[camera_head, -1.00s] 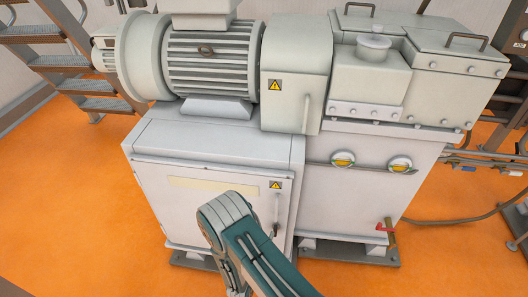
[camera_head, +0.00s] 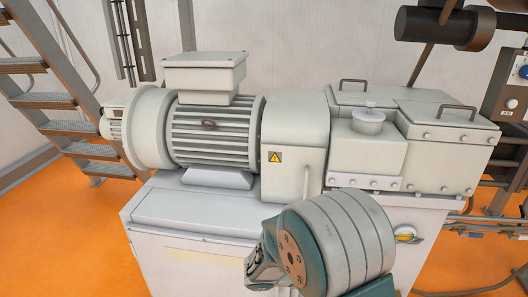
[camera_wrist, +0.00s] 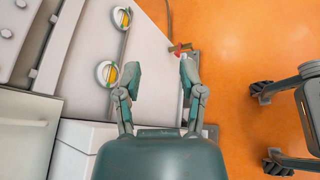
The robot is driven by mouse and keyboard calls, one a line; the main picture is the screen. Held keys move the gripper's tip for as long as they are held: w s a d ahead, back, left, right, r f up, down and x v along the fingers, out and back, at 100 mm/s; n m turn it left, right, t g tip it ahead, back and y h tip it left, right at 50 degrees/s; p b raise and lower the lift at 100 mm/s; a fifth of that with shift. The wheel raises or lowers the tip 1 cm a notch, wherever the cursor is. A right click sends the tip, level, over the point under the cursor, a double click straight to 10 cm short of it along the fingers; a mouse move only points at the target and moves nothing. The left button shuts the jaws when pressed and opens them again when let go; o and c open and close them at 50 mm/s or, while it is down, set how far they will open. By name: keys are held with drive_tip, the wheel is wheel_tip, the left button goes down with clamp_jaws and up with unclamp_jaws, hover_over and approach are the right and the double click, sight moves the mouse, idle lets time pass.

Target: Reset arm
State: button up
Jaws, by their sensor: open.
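My gripper (camera_wrist: 160,75) is open and empty in the wrist view, its two fingers spread apart. It points toward the pale machine (camera_wrist: 150,35), with a red-handled valve (camera_wrist: 182,48) beyond the fingertips. In the head view, my arm (camera_head: 335,240) is folded up in front of the machine's cabinet, and its large rounded joint hides part of the cabinet front. I cannot clearly make out the fingers there.
The twin-screw machine (camera_head: 295,145) fills the middle of the head view, with a ribbed motor (camera_head: 215,130) on its left. Stairs (camera_head: 45,100) stand at the left and a control box (camera_head: 515,90) at the right. Orange floor (camera_head: 70,235) is clear at lower left.

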drive_tip(key=s+a+r+m+t+y, duration=0.1)
drive_tip(key=s+r+m+t+y, duration=0.1)
drive_tip(key=s+r+m+y, duration=1.1)
drive_tip(key=s+r+m, duration=0.1)
drive_tip(key=s+r, duration=0.2)
drive_tip(key=s, duration=0.3)
drive_tip(key=shift+r+y, duration=0.3)
drive_tip(key=shift+r, duration=0.05)
drive_tip(key=shift+a, duration=0.1)
idle(0.3)
